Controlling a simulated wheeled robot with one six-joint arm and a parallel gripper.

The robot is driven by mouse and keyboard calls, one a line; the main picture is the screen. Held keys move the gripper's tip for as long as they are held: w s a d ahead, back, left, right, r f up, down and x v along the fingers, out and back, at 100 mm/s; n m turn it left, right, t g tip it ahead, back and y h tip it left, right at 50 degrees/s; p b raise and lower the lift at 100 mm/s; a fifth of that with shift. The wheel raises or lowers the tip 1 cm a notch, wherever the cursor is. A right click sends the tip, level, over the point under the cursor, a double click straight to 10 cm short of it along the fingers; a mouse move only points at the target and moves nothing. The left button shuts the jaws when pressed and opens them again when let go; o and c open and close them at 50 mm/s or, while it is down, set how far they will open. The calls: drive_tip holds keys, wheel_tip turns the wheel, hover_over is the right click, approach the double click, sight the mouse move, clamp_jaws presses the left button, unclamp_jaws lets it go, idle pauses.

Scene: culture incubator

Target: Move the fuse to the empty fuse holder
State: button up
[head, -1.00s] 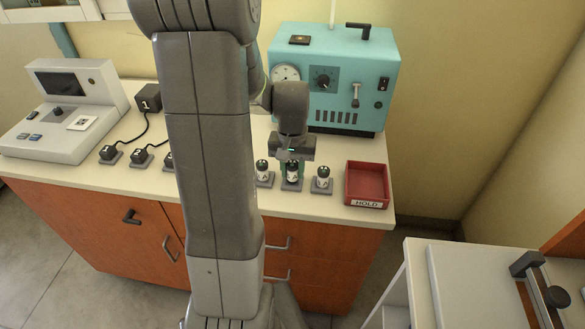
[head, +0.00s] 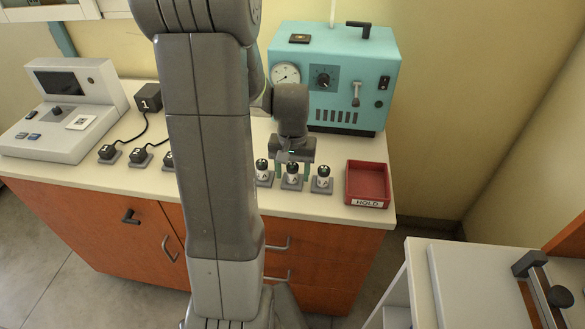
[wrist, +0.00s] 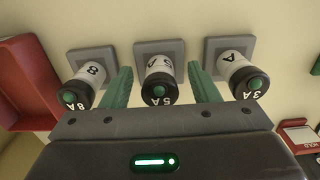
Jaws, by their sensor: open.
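Three fuses with black, green-centred caps stand upright in grey square holders in a row. In the wrist view they are the 8A fuse (wrist: 90,80), the 5A fuse (wrist: 157,78) in the middle and the 3A fuse (wrist: 242,75). The middle fuse (head: 292,172) also shows in the head view. My gripper (wrist: 161,90) is open, with its green fingers on either side of the 5A fuse and gaps between. In the head view my gripper (head: 292,171) is low over the middle holder. No empty holder shows; my arm hides part of the counter.
Black plugs (head: 108,153) with cables, a dark box marked 1 (head: 148,97) and a grey console (head: 65,110) are at the left of the counter.

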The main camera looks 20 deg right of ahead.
wheel_tip(320, 180, up, 14)
idle(0.5)
drive_tip(key=shift+f, duration=0.15)
wheel_tip(320, 180, down, 14)
drive_tip(key=shift+r, duration=0.1)
idle(0.6)
drive_tip(key=shift+r, duration=0.15)
wheel_tip(320, 180, up, 14)
wheel_tip(320, 180, down, 14)
drive_tip(key=shift+r, duration=0.1)
drive_tip(key=shift+r+p, duration=0.35)
drive_tip(key=shift+p, duration=0.2)
wheel_tip(320, 180, up, 6)
drive_tip(key=p, duration=0.4)
drive_tip(key=shift+f, duration=0.15)
